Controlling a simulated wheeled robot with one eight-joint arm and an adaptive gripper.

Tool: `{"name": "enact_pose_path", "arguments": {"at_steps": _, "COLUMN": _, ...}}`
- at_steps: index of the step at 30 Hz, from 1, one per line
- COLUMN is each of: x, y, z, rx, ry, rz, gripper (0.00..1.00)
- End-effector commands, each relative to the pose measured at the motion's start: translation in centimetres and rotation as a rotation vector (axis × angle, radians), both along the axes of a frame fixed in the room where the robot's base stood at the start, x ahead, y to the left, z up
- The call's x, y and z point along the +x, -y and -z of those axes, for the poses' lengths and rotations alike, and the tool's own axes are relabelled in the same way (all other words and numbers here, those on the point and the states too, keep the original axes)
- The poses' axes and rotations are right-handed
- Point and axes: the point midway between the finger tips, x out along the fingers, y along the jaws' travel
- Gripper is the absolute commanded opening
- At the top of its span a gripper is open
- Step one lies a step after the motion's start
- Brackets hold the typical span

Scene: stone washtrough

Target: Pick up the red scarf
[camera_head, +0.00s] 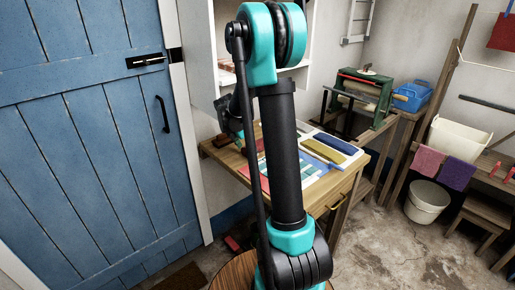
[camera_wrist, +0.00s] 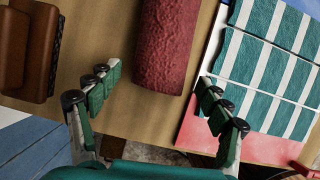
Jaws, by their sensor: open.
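A dark red, rough-textured roll (camera_wrist: 167,42), which looks like the red scarf, lies on a wooden tabletop (camera_wrist: 112,60) in the wrist view. Its upper end runs out of the picture. My gripper (camera_wrist: 152,78) is open, with one finger to the left and one to the right of the roll's near end. Nothing is held between the fingers, and I cannot tell how far above the table they are. In the head view my arm hides much of the table's left part, and the roll is not clearly seen there.
A green-and-white striped cloth (camera_wrist: 272,55) and a pink-red sheet (camera_wrist: 262,145) lie right of the roll. A brown object (camera_wrist: 30,50) lies left. The wooden table (camera_head: 342,187) stands by a blue door (camera_head: 95,130). A bucket (camera_head: 427,202) stands on the floor at right.

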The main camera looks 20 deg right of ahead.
Motion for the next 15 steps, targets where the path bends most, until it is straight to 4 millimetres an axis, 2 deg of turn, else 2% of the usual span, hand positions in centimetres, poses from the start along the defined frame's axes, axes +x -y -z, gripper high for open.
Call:
{"name": "enact_pose_path", "arguments": {"at_steps": 5, "x": 0.5, "y": 1.1, "z": 0.0, "rx": 0.0, "ry": 0.0, "rz": 0.002, "gripper": 0.78}}
{"name": "enact_pose_path", "arguments": {"at_steps": 14, "x": 2.7, "y": 5.3, "z": 0.0, "rx": -0.001, "ry": 0.001, "rz": 0.004, "gripper": 0.78}}
{"name": "enact_pose_path", "arguments": {"at_steps": 15, "x": 2.8, "y": 5.4, "z": 0.5, "rx": 0.0, "ry": 0.0, "rz": 0.002, "gripper": 0.78}}
